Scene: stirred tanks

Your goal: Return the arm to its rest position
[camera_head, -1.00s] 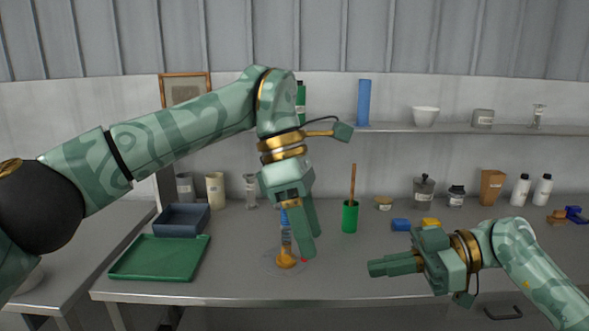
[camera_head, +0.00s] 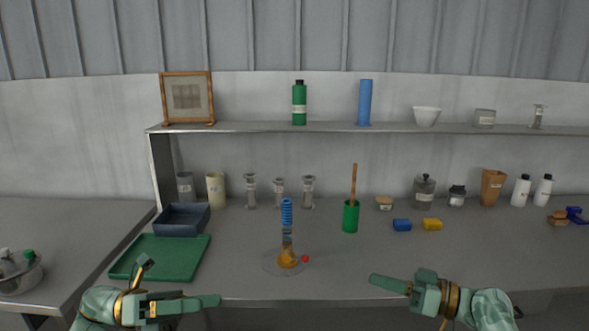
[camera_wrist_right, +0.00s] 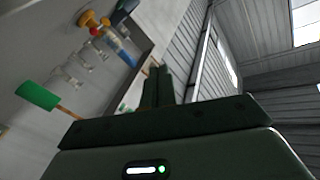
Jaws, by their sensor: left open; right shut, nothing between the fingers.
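My left gripper (camera_head: 190,303) is low in the head view, in front of the table's front edge near the green tray, pointing right. It is open and empty; its fingers overlap in this view. My right gripper (camera_head: 392,285) is at the lower right of the head view, pointing left near the front edge. It is shut with nothing in it, and its closed fingers (camera_wrist_right: 157,86) show in the right wrist view. Both grippers are apart from the objects on the table.
The green tray (camera_head: 150,262) and a dark blue bin (camera_head: 182,220) are left. A green cup (camera_head: 350,217) holds a brown stick. The front middle is clear.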

